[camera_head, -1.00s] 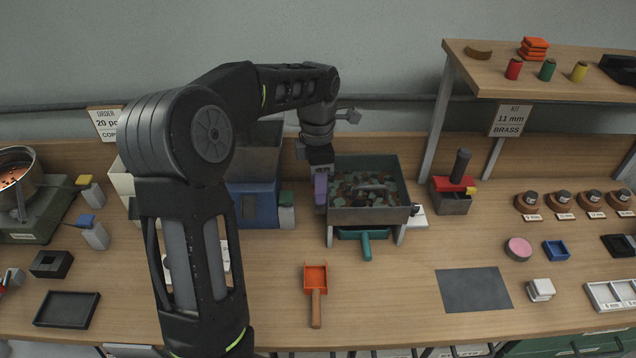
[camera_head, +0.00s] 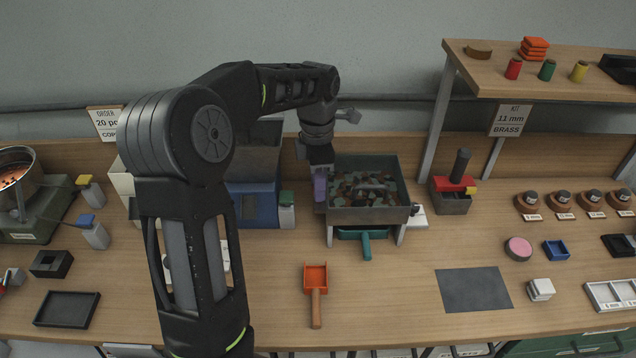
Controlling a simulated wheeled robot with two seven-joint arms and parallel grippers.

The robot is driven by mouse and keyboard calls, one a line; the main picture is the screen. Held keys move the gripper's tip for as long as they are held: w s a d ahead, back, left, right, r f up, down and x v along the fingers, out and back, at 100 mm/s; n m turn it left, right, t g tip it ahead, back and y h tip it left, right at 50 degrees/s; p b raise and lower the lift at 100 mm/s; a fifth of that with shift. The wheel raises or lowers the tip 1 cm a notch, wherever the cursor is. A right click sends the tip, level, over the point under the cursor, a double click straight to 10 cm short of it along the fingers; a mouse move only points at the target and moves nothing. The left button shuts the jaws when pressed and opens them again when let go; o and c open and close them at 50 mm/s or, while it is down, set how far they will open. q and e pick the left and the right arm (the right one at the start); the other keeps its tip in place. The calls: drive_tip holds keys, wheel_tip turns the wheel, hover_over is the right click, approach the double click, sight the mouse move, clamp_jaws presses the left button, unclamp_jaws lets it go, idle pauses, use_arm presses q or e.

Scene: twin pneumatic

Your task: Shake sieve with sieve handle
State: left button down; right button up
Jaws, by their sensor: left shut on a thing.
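The sieve (camera_head: 368,215) is a dark grey box on a light stand, with many small coloured pieces inside. A purple sieve handle (camera_head: 320,186) stands at its left side. My left gripper (camera_head: 320,170) reaches down from above and is shut on the purple handle. Its fingers are small and partly hidden in this view. A teal tray with a handle (camera_head: 366,246) sits under the sieve. My right gripper is not in view.
An orange scoop (camera_head: 316,280) lies in front of the sieve. A blue machine (camera_head: 254,205) stands close on the left, partly behind my arm.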

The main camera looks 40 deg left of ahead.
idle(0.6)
use_arm(q)
drive_tip(key=shift+s+d+b, duration=0.3)
drive_tip(key=s+d, duration=0.1)
drive_tip(key=s, duration=0.1)
drive_tip(key=s+d+b, duration=0.1)
drive_tip(key=s+d, duration=0.1)
drive_tip(key=shift+s+b, duration=0.1)
drive_tip(key=shift+b, duration=0.2)
drive_tip(key=c, duration=1.1)
unclamp_jaws()
drive_tip(key=shift+r, duration=0.1)
